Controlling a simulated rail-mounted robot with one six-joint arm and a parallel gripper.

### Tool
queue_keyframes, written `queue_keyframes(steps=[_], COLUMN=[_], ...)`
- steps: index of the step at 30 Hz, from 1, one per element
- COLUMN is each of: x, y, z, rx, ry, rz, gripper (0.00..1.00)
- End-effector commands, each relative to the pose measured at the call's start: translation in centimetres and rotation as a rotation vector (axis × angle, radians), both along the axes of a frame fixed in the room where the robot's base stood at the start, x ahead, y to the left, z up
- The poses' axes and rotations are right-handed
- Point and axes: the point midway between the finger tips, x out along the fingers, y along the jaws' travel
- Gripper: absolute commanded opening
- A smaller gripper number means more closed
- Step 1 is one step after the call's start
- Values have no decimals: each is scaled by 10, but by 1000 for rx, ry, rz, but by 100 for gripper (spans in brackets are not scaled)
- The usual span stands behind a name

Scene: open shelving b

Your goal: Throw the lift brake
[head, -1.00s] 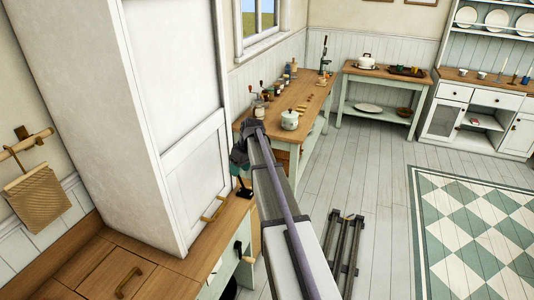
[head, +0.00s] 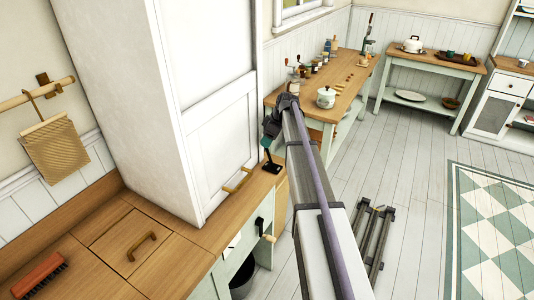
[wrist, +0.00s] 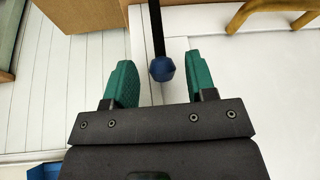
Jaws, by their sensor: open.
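The lift brake appears to be a lever with a black rod and a dark blue faceted knob (wrist: 162,68). In the wrist view the knob sits between the two green fingertips of my gripper (wrist: 159,75), with visible gaps on both sides. The jaws are open and not closed on it. In the head view my gripper (head: 267,142) is just above the lever's black base (head: 272,168), on the wooden counter beside the tall white cabinet (head: 170,90). The knob is hidden or too small to tell there.
A wooden handle (head: 237,181) is on the cabinet front. A crank (head: 267,237) sticks out below the counter. A red brush (head: 40,275) lies at left. A white pot (head: 326,97) stands on the farther table. A dark rail frame (head: 373,237) stands on the floor.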

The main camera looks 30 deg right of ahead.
Motion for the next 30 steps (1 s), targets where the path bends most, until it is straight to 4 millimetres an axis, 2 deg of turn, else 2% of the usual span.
queue_keyframes(steps=[1, 2, 11, 26, 30], x=[2, 3, 4, 4, 4], y=[3, 4, 6, 6, 6], z=[-16, -18, -16, -16, -16], rx=[0, 0, 0, 0, 0], ry=[0, 0, 0, 0, 0], rz=[0, 0, -1, -1, -1], gripper=[51, 51, 50, 2, 0])
